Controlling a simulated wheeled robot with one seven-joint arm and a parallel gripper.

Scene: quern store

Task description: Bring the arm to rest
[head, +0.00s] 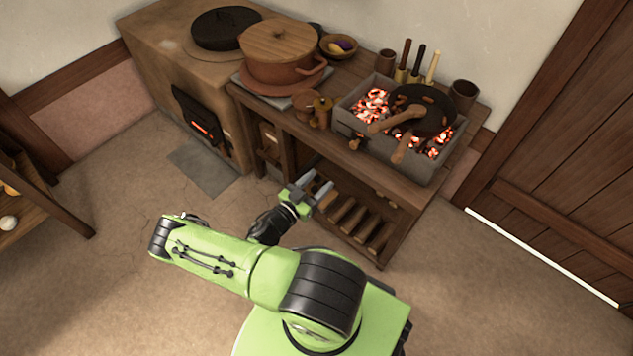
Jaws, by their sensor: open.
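My gripper (316,190) is at the end of my green arm, in the middle of the head view. Its two grey fingers stand apart with nothing visible between them. It is in front of the wooden table (285,122), overlapping the table's front and lower shelf in the picture. I cannot tell the exact gap between the fingers and the table. My arm is bent, with its elbow out to the left and the forearm folded back towards the table.
On the table are a lidded clay pot (282,55), a bowl (339,46), and a coal trough (387,157) with a dark pan (422,110) over glowing coals. A stove (160,50) with a lit firebox stands left. A wooden door (570,150) is right.

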